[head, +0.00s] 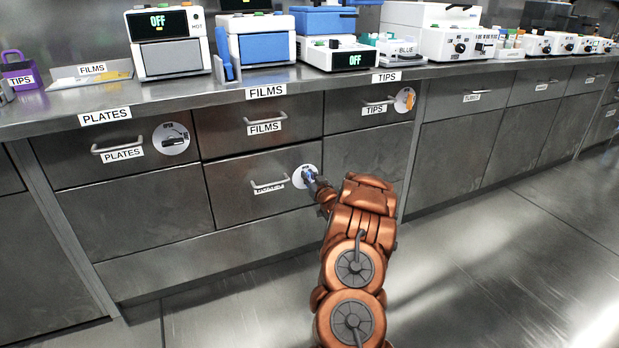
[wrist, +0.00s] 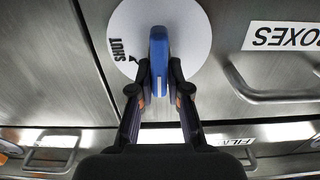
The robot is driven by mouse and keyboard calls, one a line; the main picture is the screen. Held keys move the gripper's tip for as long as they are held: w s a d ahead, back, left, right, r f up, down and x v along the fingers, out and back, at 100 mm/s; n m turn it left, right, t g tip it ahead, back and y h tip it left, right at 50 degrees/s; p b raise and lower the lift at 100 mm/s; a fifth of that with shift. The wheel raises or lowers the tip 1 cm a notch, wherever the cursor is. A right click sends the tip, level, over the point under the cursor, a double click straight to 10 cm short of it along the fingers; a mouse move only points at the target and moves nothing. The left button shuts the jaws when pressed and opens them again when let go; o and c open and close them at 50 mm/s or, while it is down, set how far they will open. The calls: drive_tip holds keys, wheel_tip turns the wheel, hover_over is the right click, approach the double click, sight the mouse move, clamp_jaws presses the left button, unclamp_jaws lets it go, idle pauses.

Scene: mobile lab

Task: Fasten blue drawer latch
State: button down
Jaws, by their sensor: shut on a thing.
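The blue latch (wrist: 158,48) stands out from a round white disc (wrist: 205,30) on a drawer front. My gripper (wrist: 159,90) is shut on the latch, with a finger on each side of it. In the wrist view the latch runs up and down the picture, and the word SHUT is on the disc to its left. The rest of the disc's markings are hidden. In the head view my gripper (head: 316,184) reaches the disc (head: 298,180) at the right end of the lower middle drawer (head: 232,190). That drawer's front looks flush with its neighbours.
The BOXES label (wrist: 284,37) and a bar handle (wrist: 275,95) are beside the disc, upside down in the wrist view. Drawers labelled PLATES (head: 122,154), FILMS (head: 264,128) and TIPS (head: 374,110) surround it. The counter above holds several instruments. The floor (head: 500,260) on the right is clear.

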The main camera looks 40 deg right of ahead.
drive_tip(key=shift+s+f+m+p, duration=0.15)
drive_tip(key=shift+m+p, duration=0.15)
drive_tip(key=shift+p, duration=0.4)
